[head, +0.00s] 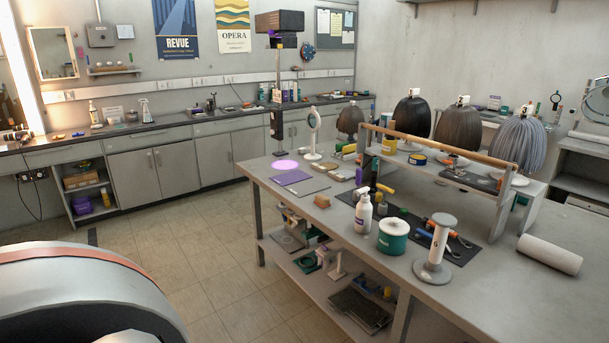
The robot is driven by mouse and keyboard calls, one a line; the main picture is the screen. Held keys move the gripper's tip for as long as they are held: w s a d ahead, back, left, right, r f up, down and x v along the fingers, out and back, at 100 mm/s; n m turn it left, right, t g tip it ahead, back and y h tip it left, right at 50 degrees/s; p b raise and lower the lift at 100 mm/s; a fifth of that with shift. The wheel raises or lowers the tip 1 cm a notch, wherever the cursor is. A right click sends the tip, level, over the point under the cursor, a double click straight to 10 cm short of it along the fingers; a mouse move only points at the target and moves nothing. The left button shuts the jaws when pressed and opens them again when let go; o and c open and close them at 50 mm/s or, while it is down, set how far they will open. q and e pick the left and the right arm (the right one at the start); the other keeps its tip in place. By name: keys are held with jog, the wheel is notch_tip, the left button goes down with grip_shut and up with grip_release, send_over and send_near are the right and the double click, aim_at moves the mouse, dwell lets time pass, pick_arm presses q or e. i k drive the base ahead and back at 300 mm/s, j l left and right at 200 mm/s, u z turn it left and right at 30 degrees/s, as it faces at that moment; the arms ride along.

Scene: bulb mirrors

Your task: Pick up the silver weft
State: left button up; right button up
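A silver-grey hair piece (518,145) hangs in long strands at the right end of a low raised shelf on the worktable, behind a wooden rail. A small numbered tag tops it, too small to read surely. It is the only silver hair in view; I take it for the silver weft. Next to it on the left are a dark brown hair piece (458,127), a black one (411,114) and a smaller brown one (350,120). Neither of my grippers is in view.
The wooden rail (440,142) runs in front of the hair pieces. A white pump bottle (363,214), green tub (393,236), grey spool stand (436,249) and white roll (549,254) stand or lie on the worktable (480,308). The floor (190,255) to the left is clear.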

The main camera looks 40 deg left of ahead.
aim_at(340, 175)
jog(key=u, duration=1.2)
jog(key=z, duration=0.65)
jog(key=i+j+z, duration=0.15)
jog(key=j+z, duration=0.25)
jog(key=i+j+z, duration=0.1)
jog(key=j+z, duration=0.25)
jog(key=j, duration=0.15)
jog(key=j+z, duration=0.35)
jog(key=j, duration=0.65)
jog(key=j+z, duration=0.1)
jog(key=j, duration=0.9)
jog(key=j+z, duration=0.1)
jog(key=j, duration=0.85)
jog(key=k, duration=0.05)
